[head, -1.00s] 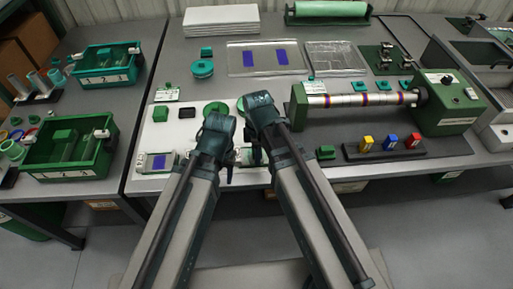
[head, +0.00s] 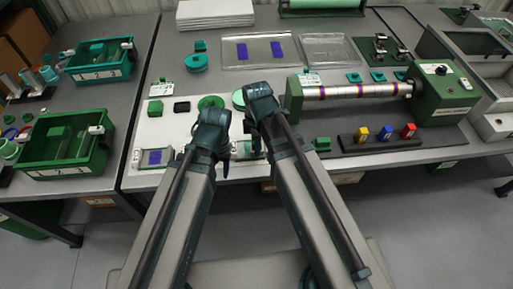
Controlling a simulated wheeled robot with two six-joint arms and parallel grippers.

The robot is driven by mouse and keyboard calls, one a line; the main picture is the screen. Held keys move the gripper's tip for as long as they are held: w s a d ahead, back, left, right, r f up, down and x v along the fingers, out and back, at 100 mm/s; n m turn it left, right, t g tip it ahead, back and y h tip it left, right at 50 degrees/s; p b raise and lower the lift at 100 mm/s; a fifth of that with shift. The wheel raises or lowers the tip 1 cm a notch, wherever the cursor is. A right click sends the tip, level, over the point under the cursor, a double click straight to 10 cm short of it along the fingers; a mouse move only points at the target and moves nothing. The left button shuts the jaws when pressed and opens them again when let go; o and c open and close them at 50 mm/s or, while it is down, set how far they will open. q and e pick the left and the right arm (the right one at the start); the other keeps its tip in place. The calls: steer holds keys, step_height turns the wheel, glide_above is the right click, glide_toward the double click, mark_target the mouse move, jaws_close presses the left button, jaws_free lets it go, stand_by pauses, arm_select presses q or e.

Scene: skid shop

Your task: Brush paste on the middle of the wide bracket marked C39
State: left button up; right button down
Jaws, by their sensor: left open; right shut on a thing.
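My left gripper (head: 223,160) points down at the front of the white work mat (head: 143,132), open. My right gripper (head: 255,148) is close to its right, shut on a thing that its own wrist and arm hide. A pale piece (head: 242,149) shows partly between and behind the two grippers; its shape and any mark are covered. A small framed plate with a purple patch (head: 155,157) lies at the mat's front left. I cannot read C39 on anything, and no brush shows clearly. Two round green pieces (head: 210,102) sit behind my wrists, one partly covered.
A green roller machine (head: 440,92) with a striped shaft (head: 355,90) stands to the right. Before it is a black rack (head: 388,140) with yellow, blue and red blocks. Clear trays (head: 262,64) lie at the back. Green bins (head: 70,147) stand on the left table.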

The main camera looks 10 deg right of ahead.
steer(key=shift+w, duration=2.75)
arm_select(q)
step_height(320, 180, up, 6)
steer(key=p, duration=0.6)
arm_select(e)
step_height(320, 180, up, 6)
steer(key=shift+f, duration=0.1)
arm_select(q)
step_height(320, 180, up, 3)
steer(key=p, duration=0.3)
arm_select(e)
step_height(320, 180, up, 3)
steer(key=shift+r, duration=0.1)
